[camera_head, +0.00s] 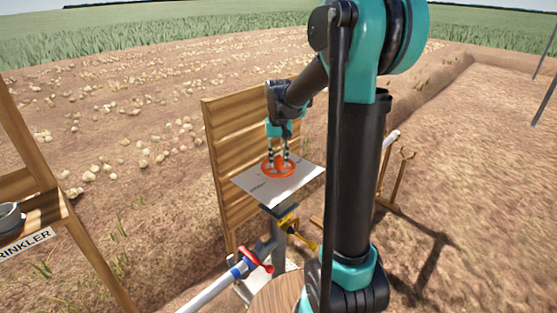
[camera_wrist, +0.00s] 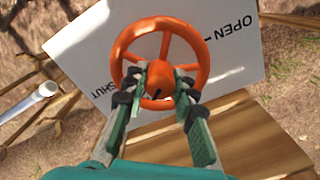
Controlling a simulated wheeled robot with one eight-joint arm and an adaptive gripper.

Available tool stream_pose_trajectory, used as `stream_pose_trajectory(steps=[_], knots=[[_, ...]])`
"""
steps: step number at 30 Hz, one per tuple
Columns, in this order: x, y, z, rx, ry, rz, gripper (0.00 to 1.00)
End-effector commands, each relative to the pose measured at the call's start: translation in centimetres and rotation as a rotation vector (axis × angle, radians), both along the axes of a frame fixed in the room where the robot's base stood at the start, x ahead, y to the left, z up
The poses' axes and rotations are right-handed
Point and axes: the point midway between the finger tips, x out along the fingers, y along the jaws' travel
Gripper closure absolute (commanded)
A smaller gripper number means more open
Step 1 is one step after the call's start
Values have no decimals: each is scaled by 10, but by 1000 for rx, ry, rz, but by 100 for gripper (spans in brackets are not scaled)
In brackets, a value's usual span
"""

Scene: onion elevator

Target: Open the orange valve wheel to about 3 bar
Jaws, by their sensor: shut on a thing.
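The orange valve wheel (camera_head: 267,168) lies flat above a light panel (camera_head: 293,187) in the head view. In the wrist view the orange valve wheel (camera_wrist: 203,50) shows its round rim and spokes, and the panel (camera_wrist: 80,55) bears the words OPEN and SHUT. My gripper (camera_head: 278,158) reaches down onto the wheel from above. In the wrist view my gripper (camera_wrist: 160,88) has its two fingers at the near part of the wheel, shut on it. The fingertips partly cover the near rim and hub. I see no readable pressure gauge.
A slatted wooden board (camera_head: 225,150) stands behind the panel. Below are a white pipe (camera_head: 208,292) with a red-handled fitting (camera_head: 256,260) and a yellow handle (camera_head: 304,238). A wooden rack (camera_head: 35,205) with a SPRINKLER sign stands at left. Open soil lies at right.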

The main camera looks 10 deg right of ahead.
Motion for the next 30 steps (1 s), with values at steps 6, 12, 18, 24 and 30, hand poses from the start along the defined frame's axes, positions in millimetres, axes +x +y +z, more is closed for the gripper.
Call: stream_pose_trajectory(steps=[6, 12, 18, 24, 30], knots=[[0, 0, 0, 0, 0, 106, 100], [0, 0, 0, 0, 0, 156, 100], [0, 0, 0, 0, -1, 168, 100], [0, 0, 0, 0, -1, 168, 100], [0, 0, 0, 0, -1, 168, 58]])
